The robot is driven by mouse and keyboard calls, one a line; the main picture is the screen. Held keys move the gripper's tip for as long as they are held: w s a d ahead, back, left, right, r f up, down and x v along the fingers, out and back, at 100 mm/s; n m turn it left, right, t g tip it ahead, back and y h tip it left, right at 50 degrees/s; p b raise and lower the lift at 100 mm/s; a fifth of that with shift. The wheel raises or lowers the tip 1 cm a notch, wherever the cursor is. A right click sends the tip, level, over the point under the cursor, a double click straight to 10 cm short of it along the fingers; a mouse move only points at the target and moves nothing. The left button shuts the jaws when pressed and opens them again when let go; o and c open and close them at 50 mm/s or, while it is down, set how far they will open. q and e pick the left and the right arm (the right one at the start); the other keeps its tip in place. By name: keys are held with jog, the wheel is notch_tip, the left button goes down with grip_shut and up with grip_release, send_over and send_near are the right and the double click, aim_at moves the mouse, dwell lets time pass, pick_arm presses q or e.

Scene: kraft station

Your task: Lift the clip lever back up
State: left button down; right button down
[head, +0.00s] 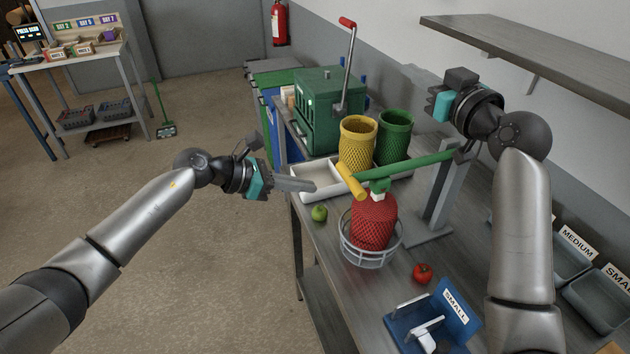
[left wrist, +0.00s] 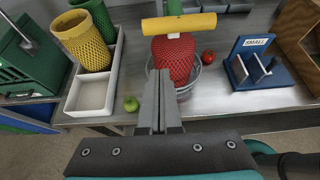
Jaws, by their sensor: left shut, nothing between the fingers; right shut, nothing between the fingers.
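The clip lever (head: 415,165) is a green bar on a grey stand (head: 443,195), with a yellow crosswise handle (head: 351,181) at its free end. It lies near level, low over a red mesh bag (head: 374,220). A small white and green clip head (head: 378,190) sits at the bag's top. In the left wrist view the yellow handle (left wrist: 179,22) is beyond my fingertips. My left gripper (head: 312,185) is shut and empty, left of the handle and apart from it. My right gripper (head: 441,106) is raised above the lever's stand end; its fingers are mostly hidden.
The bag stands in a wire basket (head: 371,258). A green apple (head: 319,213), a tomato (head: 422,273) and a blue SMALL holder (head: 433,318) are on the table. A shelf (head: 545,50) overhangs at right.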

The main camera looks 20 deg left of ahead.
aim_at(339, 172)
pick_arm(q)
jog(key=w+d, duration=0.4)
jog(key=d, duration=0.1)
jog(key=shift+d, duration=0.4)
jog(key=shift+w, duration=0.1)
dwell(0.3)
jog(key=shift+r, duration=0.8)
pick_arm(e)
jog(key=c, duration=0.7)
grip_release()
